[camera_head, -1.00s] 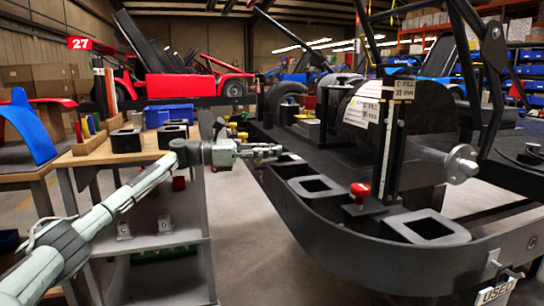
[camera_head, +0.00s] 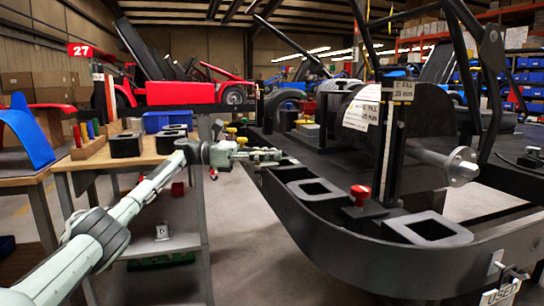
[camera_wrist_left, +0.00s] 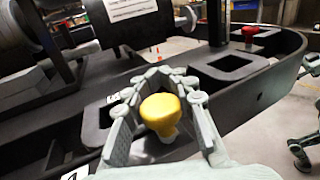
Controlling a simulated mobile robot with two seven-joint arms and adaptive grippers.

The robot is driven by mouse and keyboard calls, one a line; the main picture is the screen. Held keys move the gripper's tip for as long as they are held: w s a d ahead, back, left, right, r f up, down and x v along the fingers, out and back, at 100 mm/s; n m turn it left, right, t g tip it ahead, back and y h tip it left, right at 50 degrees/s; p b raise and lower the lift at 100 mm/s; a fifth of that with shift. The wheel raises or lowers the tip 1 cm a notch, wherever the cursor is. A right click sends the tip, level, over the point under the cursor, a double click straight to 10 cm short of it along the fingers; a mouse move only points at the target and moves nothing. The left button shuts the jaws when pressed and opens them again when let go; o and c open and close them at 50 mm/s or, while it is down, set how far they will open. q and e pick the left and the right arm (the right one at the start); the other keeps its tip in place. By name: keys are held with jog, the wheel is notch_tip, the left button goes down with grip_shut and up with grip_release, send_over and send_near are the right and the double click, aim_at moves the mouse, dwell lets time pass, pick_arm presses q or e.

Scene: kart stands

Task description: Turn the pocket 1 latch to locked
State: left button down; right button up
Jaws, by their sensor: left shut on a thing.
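My left gripper (camera_head: 276,154) reaches in from the left over the black kart frame's (camera_head: 262,181) near left rail. In the left wrist view its fingers (camera_wrist_left: 166,78) close around a yellow knob (camera_wrist_left: 161,113) on a short pale stem. The head view hides this knob behind the fingers. The knob's lower end and any pocket marking are hard to make out. A red knob (camera_head: 360,192) stands by square grey pockets (camera_head: 315,189) on the frame.
A wooden-topped cart (camera_head: 92,160) with black blocks (camera_head: 126,144) and a blue bin (camera_head: 168,120) stands left of the kart. A floor gap separates cart and kart.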

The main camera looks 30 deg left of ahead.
pick_arm(q)
jog(key=c, duration=1.3)
grip_release()
jog(key=shift+r, duration=0.1)
jog(key=shift+v, duration=5.95)
